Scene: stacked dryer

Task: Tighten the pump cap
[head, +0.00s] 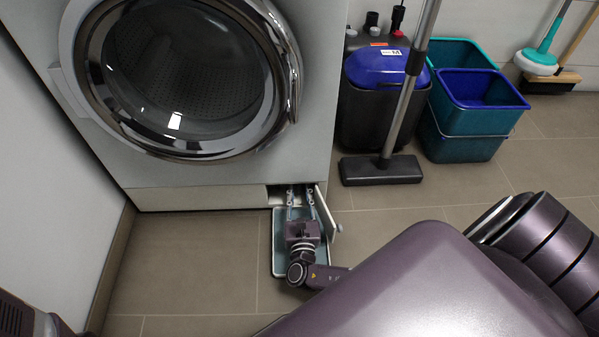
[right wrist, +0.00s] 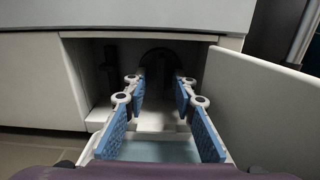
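The stacked dryer's low compartment (right wrist: 107,75) is open at its base. In the right wrist view a dark round shape, seemingly the pump cap (right wrist: 160,60), sits at the back of it, in shadow; its thread and seating cannot be made out. My right gripper (head: 299,190) points into the opening, and in the right wrist view (right wrist: 159,84) its blue-padded fingers are spread apart with nothing between them. The fingertips appear short of the cap, one to each side of it. In the head view the cap is hidden. My left gripper is not in view.
A shallow tray (head: 279,262) lies on the floor under my right gripper. The compartment's flap (right wrist: 262,115) stands open on the right. Floor at left is clear.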

